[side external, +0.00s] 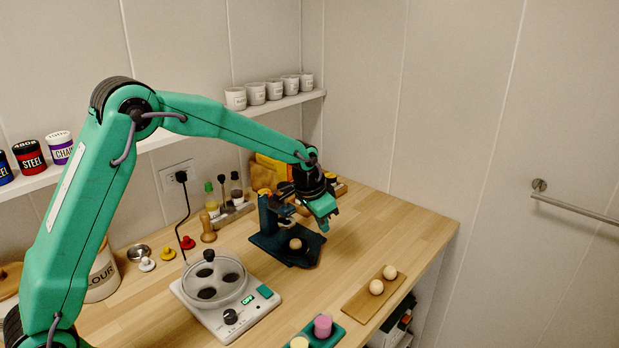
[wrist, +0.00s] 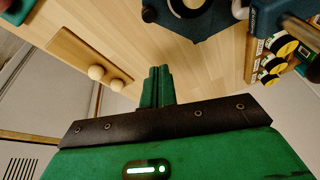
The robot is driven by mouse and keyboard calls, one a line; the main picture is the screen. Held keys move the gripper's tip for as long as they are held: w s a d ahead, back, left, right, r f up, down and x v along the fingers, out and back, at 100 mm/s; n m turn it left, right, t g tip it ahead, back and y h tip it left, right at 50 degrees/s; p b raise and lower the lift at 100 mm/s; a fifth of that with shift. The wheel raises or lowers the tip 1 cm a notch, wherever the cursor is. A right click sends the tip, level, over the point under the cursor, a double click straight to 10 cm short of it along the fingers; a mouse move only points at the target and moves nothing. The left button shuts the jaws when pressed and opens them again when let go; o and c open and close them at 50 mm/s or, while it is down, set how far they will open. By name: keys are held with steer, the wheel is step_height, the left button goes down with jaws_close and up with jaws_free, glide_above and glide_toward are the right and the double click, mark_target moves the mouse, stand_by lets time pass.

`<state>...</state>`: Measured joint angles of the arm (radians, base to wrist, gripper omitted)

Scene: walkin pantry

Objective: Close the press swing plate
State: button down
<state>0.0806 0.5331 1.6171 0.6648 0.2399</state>
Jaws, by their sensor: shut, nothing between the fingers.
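The dark blue press (side external: 264,222) stands on the counter, its base plate (side external: 275,250) flat on the wood. A small round tan piece (side external: 295,243) sits on that base. The upper part of the press is partly behind my arm, and I cannot clearly make out the swing plate or its angle. My gripper (side external: 326,216) is shut and empty, above and to the right of the press. In the wrist view the shut fingers (wrist: 158,88) point at bare counter, with the press base (wrist: 205,18) beyond them and no visible contact.
A board with two pale balls (side external: 376,287) lies to the right front. A white appliance with a clear lid (side external: 216,285) stands to the left front. Bottles (side external: 211,198) and boxes stand behind the press.

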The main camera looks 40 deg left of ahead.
mark_target(310, 256)
steer(key=shift+s+a+r, duration=0.1)
steer(key=shift+s+r, duration=0.15)
steer(key=shift+r, duration=0.45)
steer(key=c, duration=1.4)
jaws_free()
steer(key=shift+c, duration=0.2)
steer(key=shift+o, duration=0.6)
steer(key=shift+s+a+f+m+g, duration=0.1)
steer(key=shift+f+m+g, duration=0.05)
steer(key=shift+m+g, duration=0.15)
steer(key=s+m+g, duration=0.1)
steer(key=s+a+f+m+g, duration=0.1)
steer(key=m+g, duration=0.1)
steer(key=shift+f+m, duration=0.2)
steer(key=shift+m, duration=0.1)
steer(key=shift+f, duration=0.1)
steer(key=shift+f, duration=3.8)
steer(key=shift+c, duration=0.2)
